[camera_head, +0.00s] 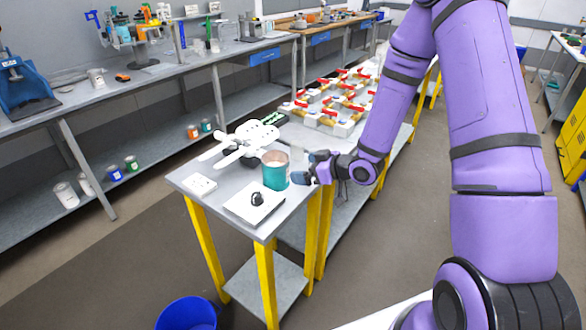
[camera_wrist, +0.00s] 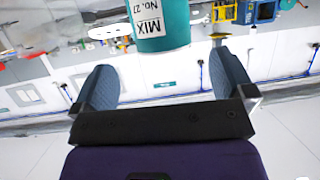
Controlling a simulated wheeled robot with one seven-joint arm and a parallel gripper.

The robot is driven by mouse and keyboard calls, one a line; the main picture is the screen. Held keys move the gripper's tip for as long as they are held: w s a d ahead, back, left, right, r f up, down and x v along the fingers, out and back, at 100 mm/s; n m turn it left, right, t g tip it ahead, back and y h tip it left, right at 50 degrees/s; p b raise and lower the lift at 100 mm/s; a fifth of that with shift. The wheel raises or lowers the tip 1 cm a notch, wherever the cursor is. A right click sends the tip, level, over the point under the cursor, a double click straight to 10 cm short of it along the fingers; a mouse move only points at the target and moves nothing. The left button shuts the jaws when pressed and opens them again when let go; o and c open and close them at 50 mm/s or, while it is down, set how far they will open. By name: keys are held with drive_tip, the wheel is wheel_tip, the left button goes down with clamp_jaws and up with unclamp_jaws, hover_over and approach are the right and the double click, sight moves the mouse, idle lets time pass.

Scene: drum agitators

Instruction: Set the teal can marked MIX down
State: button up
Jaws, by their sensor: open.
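The teal can (camera_head: 276,176) stands upright on the small grey table with yellow legs (camera_head: 230,172), close behind a white square device with a black knob (camera_head: 254,203). Its top looks brownish. In the wrist view the can (camera_wrist: 172,30) shows a white label reading "MIX No. 27". My gripper (camera_head: 308,170) is just to the can's right in the head view. In the wrist view its two dark blue fingers are spread wide (camera_wrist: 163,62), with the can beyond the tips and nothing between them. Whether a fingertip touches the can is unclear.
A white paddle-like rack (camera_head: 240,142) lies left of the can, and a white socket box (camera_head: 200,185) sits at the table's left corner. Red-topped fixtures (camera_head: 330,105) crowd the farther table. A blue bucket (camera_head: 187,314) stands on the floor. Several cans sit on the left lower shelf.

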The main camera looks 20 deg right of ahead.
drive_tip(key=s+d+r+m+g+h, duration=0.1)
drive_tip(key=s+d+r+h, duration=0.2)
drive_tip(key=r, duration=0.4)
drive_tip(key=s+d+r+m+h, duration=0.2)
drive_tip(key=s+r+h, duration=0.1)
drive_tip(key=r, duration=0.4)
drive_tip(key=s+d+r+m+g+h, duration=0.1)
drive_tip(key=s+d+r+h, duration=0.25)
drive_tip(key=r, duration=0.45)
drive_tip(key=s+a+r+m+g, duration=0.1)
drive_tip(key=s+r, duration=0.3)
drive_tip(key=s, duration=0.7)
drive_tip(key=s+a+r+m+g, duration=0.2)
drive_tip(key=s+r, duration=0.3)
drive_tip(key=s, duration=0.6)
drive_tip(key=shift+a+m+y, duration=0.35)
drive_tip(key=shift+a+m, duration=0.15)
drive_tip(key=shift+a, duration=0.15)
